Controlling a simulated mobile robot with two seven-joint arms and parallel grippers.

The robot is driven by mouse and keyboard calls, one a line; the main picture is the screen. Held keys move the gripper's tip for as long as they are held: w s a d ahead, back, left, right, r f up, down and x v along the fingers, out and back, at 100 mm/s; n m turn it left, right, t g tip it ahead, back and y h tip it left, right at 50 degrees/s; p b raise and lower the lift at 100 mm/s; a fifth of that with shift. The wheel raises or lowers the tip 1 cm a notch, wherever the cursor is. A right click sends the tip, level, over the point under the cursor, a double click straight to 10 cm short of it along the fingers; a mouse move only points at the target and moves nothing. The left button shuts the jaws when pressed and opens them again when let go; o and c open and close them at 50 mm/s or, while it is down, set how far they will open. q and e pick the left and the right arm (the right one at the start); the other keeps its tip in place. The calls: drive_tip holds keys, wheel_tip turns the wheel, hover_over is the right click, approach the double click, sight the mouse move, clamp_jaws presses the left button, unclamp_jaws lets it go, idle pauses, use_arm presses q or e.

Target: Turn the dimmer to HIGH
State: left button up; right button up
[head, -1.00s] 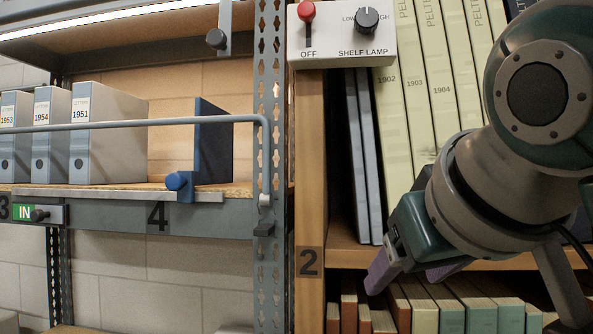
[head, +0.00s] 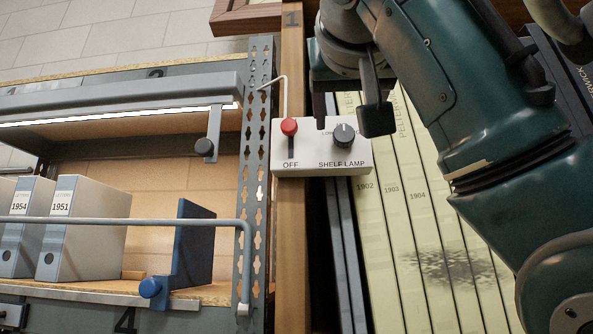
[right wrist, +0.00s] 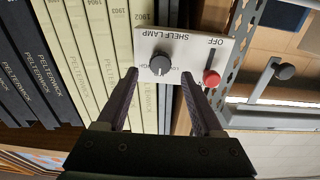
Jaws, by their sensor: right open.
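The white control box (head: 290,161) is fixed at the shelf upright and bears the label SHELF LAMP. Its dark round dimmer knob (head: 344,134) sits on the right of the face, with LOW legible at its left; I cannot tell its exact setting. My right gripper (head: 348,112) is open, its fingers coming down from above around the knob's upper side. In the right wrist view, the knob (right wrist: 160,63) shows upside down between and just beyond the open fingertips (right wrist: 160,77). I see no clear contact. My left gripper is not in view.
A red-topped lever (head: 289,127) stands beside the knob, above OFF. A lit lamp strip (head: 120,116) runs over the left shelf. A grey rail (head: 120,220) crosses in front of the box files (head: 90,225).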

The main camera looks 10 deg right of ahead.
sight(344, 131)
drive_tip(key=p+x, duration=0.1)
drive_tip(key=x, duration=0.1)
drive_tip(key=shift+w+d+r, duration=0.1)
drive_tip(key=shift+w, duration=0.3)
drive_tip(key=shift+w+d, duration=0.15)
drive_tip(key=shift+w, duration=0.45)
clamp_jaws()
